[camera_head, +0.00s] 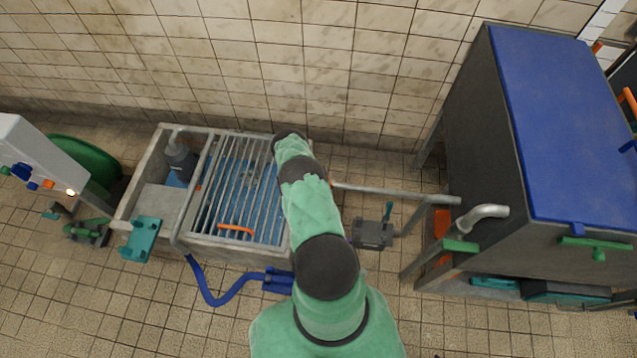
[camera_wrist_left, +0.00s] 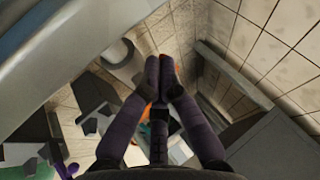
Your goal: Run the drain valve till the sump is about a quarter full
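The sump (camera_head: 272,243) is an open concrete basin under a barred steel grate, with blue visible beneath the bars; its fill level is unclear. A grey pipe (camera_head: 390,192) runs from the tank side towards it, its left end partly behind my green arm. A bent pipe (camera_head: 490,212) and green handle (camera_head: 460,246) are on the tank side; I cannot tell which part is the drain valve. My left gripper (camera_wrist_left: 160,60) shows dark fingers with tips together and nothing clearly held. An orange part shows behind them. No gripper shows in the head view.
A dark tank with a blue lid (camera_head: 570,130) stands right. A grey box with a green lever (camera_head: 373,233) sits on the floor between tank and sump. A blue hose (camera_head: 218,299) lies before the basin. A teal bracket (camera_head: 141,240) is on its left. Tiled floor is open in front.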

